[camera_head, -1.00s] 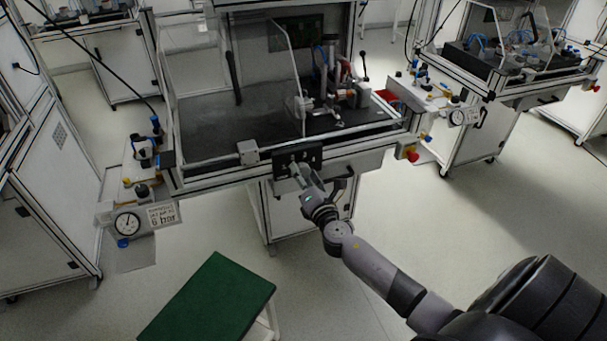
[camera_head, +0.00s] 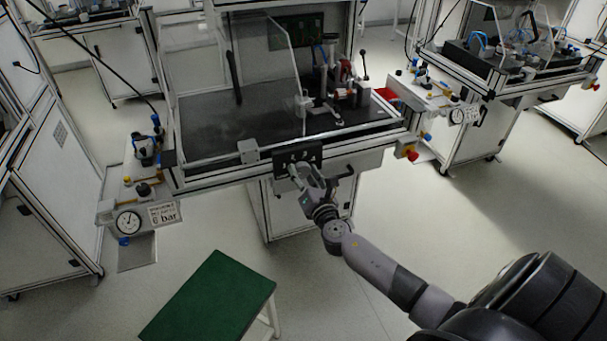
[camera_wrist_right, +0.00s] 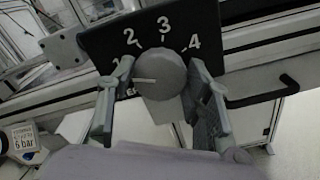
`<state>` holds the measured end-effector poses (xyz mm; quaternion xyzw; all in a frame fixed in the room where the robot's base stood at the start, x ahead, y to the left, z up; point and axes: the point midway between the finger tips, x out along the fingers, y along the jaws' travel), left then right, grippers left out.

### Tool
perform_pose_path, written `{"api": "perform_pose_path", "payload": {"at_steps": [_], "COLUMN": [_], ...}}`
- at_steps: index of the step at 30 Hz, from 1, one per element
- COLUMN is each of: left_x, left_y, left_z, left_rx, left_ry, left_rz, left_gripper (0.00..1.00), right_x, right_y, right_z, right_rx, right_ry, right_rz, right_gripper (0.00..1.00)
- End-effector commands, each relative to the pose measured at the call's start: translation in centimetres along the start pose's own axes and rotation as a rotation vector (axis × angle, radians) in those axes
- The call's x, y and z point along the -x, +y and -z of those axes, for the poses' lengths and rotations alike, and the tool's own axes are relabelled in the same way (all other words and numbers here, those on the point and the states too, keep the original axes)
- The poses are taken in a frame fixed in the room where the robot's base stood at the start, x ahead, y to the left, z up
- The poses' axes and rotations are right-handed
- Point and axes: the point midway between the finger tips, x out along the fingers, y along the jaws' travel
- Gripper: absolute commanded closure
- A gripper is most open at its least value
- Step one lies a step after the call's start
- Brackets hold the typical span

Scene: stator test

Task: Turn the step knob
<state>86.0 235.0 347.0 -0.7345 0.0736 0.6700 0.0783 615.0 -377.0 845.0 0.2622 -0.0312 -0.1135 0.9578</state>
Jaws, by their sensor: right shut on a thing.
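The step knob (camera_wrist_right: 165,70) is a round grey dial on a black panel (camera_wrist_right: 205,18) with white numerals; 2, 3 and 4 show clearly, while the 1 is partly hidden by a finger. Its white pointer line points left, toward the 1 side. My right gripper (camera_wrist_right: 163,85) has one finger on each side of the knob and is shut on it. In the head view my right gripper (camera_head: 306,180) is at the black panel (camera_head: 312,156) on the bench front; the knob is too small to tell there. My left gripper is not in view.
A dark handle (camera_wrist_right: 262,98) sits right of the panel. The bench has a clear guard (camera_head: 270,70) above its dark top. A green-topped stool (camera_head: 212,298) stands in front, lower left. A pressure gauge (camera_head: 128,222) is at the left. Floor right of my arm is open.

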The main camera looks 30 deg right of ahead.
Motion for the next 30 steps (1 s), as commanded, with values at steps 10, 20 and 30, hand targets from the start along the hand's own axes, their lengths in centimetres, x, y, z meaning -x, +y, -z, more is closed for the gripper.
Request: {"api": "perform_pose_path", "payload": {"at_steps": [10,20,30], "left_x": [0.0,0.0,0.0], "left_y": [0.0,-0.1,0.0], "left_z": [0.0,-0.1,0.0], "left_rx": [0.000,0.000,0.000], "left_ry": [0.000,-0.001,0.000], "left_rz": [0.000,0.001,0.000], "left_gripper": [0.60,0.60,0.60], "right_x": [0.1,0.1,5.1], "right_y": [-0.1,0.0,-0.1], "right_z": [0.1,0.1,0.2], "right_rx": [0.001,0.000,0.000], "right_ry": [0.002,0.001,0.005], "right_rz": [0.001,0.000,0.000], "right_gripper": [0.37,0.34,0.34]}}
